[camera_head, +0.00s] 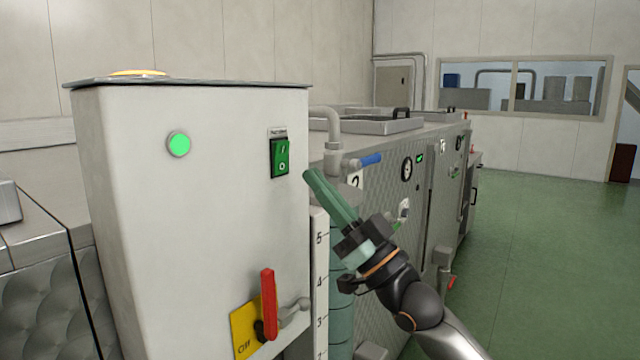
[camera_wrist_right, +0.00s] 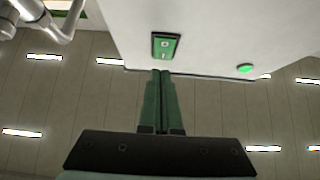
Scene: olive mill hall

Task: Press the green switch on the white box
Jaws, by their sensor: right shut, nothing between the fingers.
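The white box (camera_head: 200,220) stands upright at the left of the head view. The green switch (camera_head: 280,157), a rocker marked I and O, sits at the upper right of its front face. It also shows in the right wrist view (camera_wrist_right: 165,46), just beyond my fingertips. My right gripper (camera_head: 309,174) is shut and empty, its green fingers pointing up and left. The fingertips are a little right of the switch and below its middle in the head view. A gap shows between them and the switch; I cannot tell its depth. My left gripper is not in view.
A round green light (camera_head: 178,144) is left of the switch. A red lever (camera_head: 269,304) on a yellow plate (camera_head: 245,328) is lower on the box. Green floor is open at right.

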